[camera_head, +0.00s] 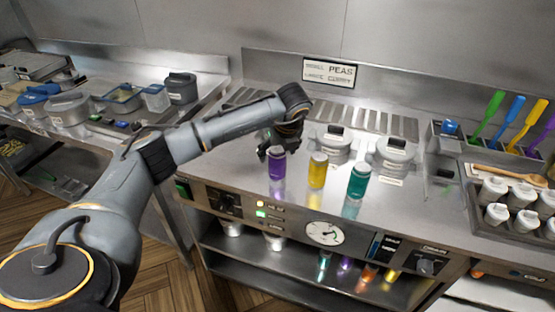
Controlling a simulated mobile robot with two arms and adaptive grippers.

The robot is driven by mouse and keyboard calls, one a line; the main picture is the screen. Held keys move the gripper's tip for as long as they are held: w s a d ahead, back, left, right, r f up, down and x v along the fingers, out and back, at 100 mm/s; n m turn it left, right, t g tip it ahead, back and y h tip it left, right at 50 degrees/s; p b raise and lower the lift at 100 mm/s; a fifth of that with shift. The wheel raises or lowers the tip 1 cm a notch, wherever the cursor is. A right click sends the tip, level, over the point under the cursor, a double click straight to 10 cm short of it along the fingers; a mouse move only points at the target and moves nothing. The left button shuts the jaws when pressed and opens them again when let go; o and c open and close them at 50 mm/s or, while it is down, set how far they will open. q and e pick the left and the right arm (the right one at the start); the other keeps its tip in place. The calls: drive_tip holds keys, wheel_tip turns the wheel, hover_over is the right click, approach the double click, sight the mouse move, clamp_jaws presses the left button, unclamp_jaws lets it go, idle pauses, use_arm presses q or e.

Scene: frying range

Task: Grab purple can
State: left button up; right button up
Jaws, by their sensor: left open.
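The purple can (277,164) stands upright near the front edge of the steel counter, leftmost in a row of three cans. A yellow can (317,171) and a teal can (358,181) stand to its right. My left gripper (270,150) is open, right at the top of the purple can; whether its fingers touch the can I cannot tell. The arm comes in from the left, and its wrist is above and behind the can. My right gripper is not in view.
Two lidded metal containers (393,153) stand behind the cans. A tray of white cups (492,188) and upright coloured utensils (510,122) are at the right. Lidded boxes (68,107) stand on the left counter. The counter front right of the teal can is clear.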

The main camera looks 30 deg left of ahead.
use_arm(q)
drive_tip(key=shift+x, duration=0.8)
drive_tip(key=shift+r, duration=0.1)
drive_tip(key=c, duration=1.5)
